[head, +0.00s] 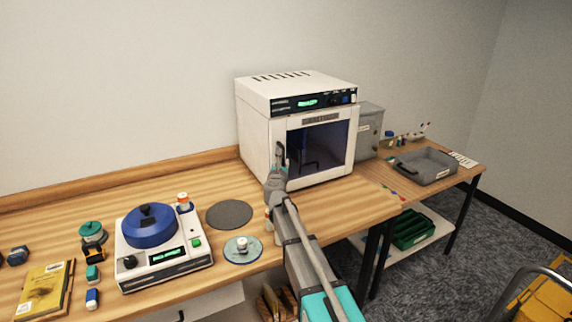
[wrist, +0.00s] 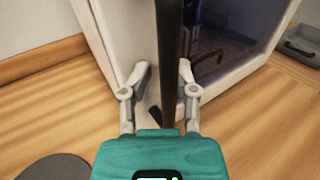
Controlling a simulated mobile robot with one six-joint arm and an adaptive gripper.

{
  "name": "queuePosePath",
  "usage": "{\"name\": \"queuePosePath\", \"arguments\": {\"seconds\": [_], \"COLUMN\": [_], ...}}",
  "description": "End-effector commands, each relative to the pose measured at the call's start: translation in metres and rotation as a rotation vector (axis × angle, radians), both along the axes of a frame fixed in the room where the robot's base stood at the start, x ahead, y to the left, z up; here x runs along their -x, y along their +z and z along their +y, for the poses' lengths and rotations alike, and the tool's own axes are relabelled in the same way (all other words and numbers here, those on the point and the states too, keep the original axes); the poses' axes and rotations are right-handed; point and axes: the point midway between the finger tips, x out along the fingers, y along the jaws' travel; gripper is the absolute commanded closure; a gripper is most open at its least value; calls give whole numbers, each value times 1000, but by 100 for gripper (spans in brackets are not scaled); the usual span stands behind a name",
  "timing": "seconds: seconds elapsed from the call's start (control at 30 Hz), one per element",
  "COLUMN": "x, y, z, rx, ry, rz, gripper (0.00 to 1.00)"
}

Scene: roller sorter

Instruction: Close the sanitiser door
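The sanitiser (head: 252,124) is a white box with a lit green display, standing on the wooden bench. Its door (head: 352,150) has a white frame and a dark window; it looks shut or nearly shut, and I cannot tell whether a small gap remains. My gripper (head: 280,158) is at the door's left edge. In the wrist view my gripper (wrist: 163,78) has its fingers apart, one on each side of a dark upright bar (wrist: 168,40), which looks like the door handle. The left finger shows a gap to the bar; contact on the right is unclear.
A round grey mat (head: 229,214) and a blue-lidded machine (head: 140,256) are on the bench to the left. A grey metal box (head: 369,132) stands right of the sanitiser, and a grey tray (head: 437,176) sits on the table beyond. Bench in front is partly clear.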

Motion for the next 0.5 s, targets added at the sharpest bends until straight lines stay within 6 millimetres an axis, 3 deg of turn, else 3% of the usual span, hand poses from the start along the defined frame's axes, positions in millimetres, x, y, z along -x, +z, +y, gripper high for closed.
{"name": "queuePosePath", "arguments": {"seconds": [0.27, 0.5], "x": [1, 17], "y": [-1, -1], "z": [-1, 1], "rx": [-1, -1], "ry": [-2, -2], "rz": [1, 0], "gripper": [66, 66]}}
